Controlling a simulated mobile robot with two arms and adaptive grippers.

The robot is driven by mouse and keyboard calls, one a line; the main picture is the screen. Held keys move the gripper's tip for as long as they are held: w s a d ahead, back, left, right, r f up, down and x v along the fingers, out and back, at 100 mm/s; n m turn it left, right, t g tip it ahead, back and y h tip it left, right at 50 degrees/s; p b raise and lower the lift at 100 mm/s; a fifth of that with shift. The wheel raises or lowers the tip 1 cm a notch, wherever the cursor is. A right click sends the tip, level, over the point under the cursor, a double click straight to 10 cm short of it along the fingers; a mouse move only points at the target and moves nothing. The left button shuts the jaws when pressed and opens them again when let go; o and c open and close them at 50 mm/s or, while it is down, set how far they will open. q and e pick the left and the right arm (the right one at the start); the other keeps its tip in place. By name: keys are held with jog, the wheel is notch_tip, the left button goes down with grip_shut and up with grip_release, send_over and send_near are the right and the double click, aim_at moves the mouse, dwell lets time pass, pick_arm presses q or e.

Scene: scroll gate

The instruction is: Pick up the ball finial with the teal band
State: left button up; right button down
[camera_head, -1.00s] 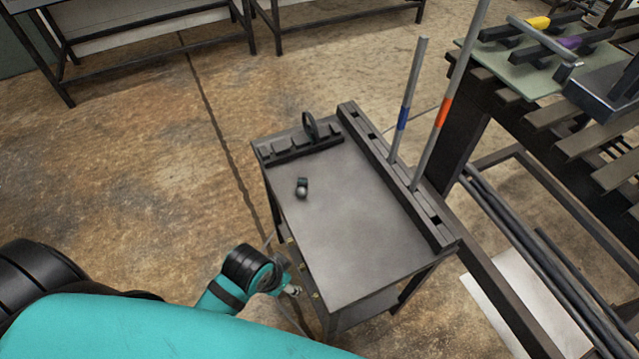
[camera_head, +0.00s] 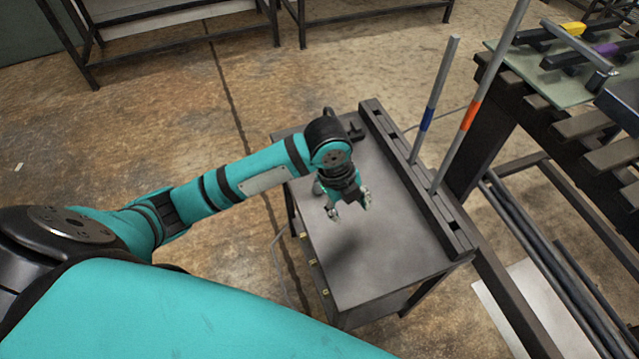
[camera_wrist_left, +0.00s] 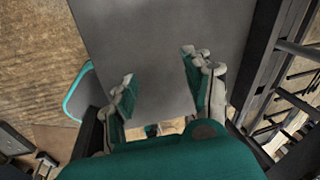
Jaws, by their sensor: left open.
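My left gripper (camera_head: 350,207) is open over the dark grey cart top (camera_head: 390,250), pointing down, with a shadow on the top below it. In the left wrist view its two fingers (camera_wrist_left: 158,68) are spread apart with bare cart top (camera_wrist_left: 150,30) between and beyond them. The small dark ball-shaped piece seen earlier on the cart top is now largely or wholly hidden behind my left arm and gripper in the head view. I cannot make out a teal band. My right gripper is not in view.
A slotted rail (camera_head: 410,175) along the cart's right side holds upright rods, one with a blue band (camera_head: 427,118) and one with an orange band (camera_head: 470,116). A slatted bench with a green mat (camera_head: 540,80) stands at right. The cart's front top is clear.

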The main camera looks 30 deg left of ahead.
pick_arm(q)
jog(key=w+a+r+m+g+y, duration=0.1)
jog(key=w+a+r+m, duration=0.25)
jog(key=a+r, duration=0.2)
jog(key=w+a+r+m+y, duration=0.1)
jog(key=w+a+r+m, duration=0.2)
jog(key=a+r+m, duration=0.25)
send_over(316, 183)
jog(key=shift+n, duration=0.4)
notch_tip(316, 183, down, 13)
jog(key=shift+r+b, duration=0.1)
jog(key=shift+b, duration=0.25)
jog(key=f, duration=0.5)
jog(key=shift+w+d+f, duration=0.15)
jog(key=shift+w+d, duration=0.15)
grip_shut()
